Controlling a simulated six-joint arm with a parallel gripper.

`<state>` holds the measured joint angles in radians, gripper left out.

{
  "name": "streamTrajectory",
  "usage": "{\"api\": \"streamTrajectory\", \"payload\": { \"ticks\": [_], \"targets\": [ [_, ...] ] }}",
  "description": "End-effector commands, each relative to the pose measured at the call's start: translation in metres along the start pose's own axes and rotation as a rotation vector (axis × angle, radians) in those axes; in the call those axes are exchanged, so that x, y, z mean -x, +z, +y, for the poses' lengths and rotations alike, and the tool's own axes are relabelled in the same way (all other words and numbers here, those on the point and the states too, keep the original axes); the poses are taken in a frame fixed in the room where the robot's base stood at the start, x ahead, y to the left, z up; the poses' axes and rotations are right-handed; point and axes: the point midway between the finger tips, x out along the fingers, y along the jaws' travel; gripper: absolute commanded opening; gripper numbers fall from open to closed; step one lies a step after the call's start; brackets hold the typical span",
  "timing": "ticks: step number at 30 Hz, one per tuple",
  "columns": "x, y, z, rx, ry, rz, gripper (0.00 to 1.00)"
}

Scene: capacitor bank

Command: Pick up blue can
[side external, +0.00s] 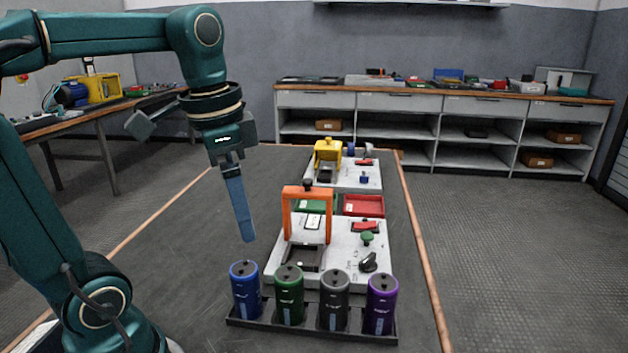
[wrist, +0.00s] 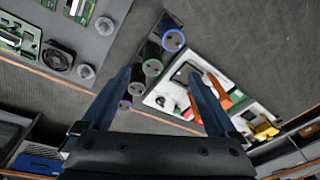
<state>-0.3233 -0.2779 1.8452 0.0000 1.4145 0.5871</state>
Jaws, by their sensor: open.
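The blue can (side external: 245,290) stands upright at the left end of a row of cans in a dark tray (side external: 310,331) at the front of the table. It also shows in the wrist view as a blue-rimmed top (wrist: 173,40), beyond my fingertips. My gripper (side external: 247,238) points down in the side view, with its tips above and slightly behind the blue can, apart from it. In the wrist view my gripper (wrist: 158,72) shows two spread fingers with nothing held between them. The side view shows the fingers nearly edge-on.
A green can (side external: 289,295) stands close beside the blue one, then a grey can (side external: 334,299) and a purple can (side external: 380,303). Behind them is a white fixture panel (side external: 340,262) with a raised orange handle (side external: 306,194). The table left of the tray is clear.

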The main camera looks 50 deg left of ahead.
Motion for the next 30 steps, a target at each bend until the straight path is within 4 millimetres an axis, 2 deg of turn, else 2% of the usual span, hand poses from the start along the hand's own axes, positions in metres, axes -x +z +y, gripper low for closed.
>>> {"api": "streamTrajectory", "payload": {
  "ticks": [9, 13, 23, 30],
  "targets": [
    [-0.007, 0.001, -0.031, -0.098, 0.074, -0.107, 0.94],
    [-0.013, 0.003, -0.038, -0.131, 0.103, -0.133, 0.94],
    [-0.056, 0.009, -0.032, -0.13, 0.102, -0.132, 0.94],
    [-0.105, 0.016, -0.027, -0.129, 0.105, -0.135, 0.94]
  ]
}}
